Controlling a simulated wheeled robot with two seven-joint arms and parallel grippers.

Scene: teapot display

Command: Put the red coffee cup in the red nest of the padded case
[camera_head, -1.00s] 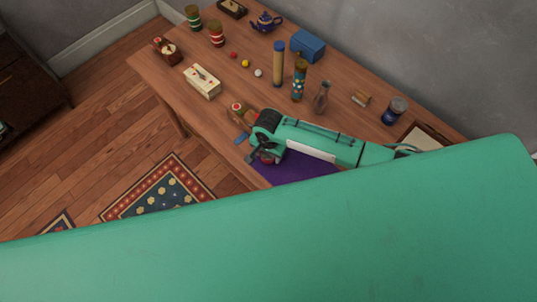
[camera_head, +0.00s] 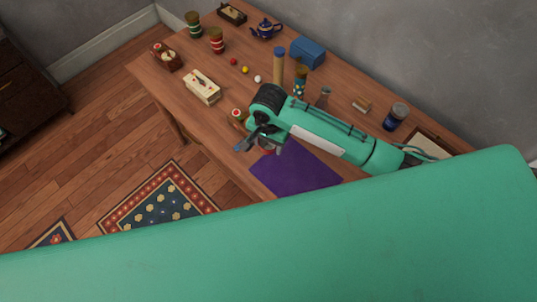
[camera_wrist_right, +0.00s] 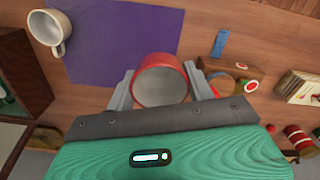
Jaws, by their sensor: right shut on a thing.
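The red coffee cup (camera_wrist_right: 160,82), pale inside, is between the two fingers of my right gripper (camera_wrist_right: 163,88) in the right wrist view. The gripper is shut on it, with its open mouth facing the camera. In the head view my right gripper (camera_head: 260,138) is over the table at the far-left end of the purple mat (camera_head: 297,170); the cup is mostly hidden there. A dark wooden box with something green inside (camera_wrist_right: 22,75) is cut off at the left of the wrist view. I cannot tell if it is the padded case; no red nest shows. My left gripper is out of view.
A white cup (camera_wrist_right: 50,30) stands at the mat's edge in the wrist view. A blue strip (camera_wrist_right: 220,43) and a cream box (camera_head: 202,86) lie nearby. A tall cylinder (camera_head: 279,68), bottles and a blue box (camera_head: 307,52) stand behind my arm. The mat's visible part is clear.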

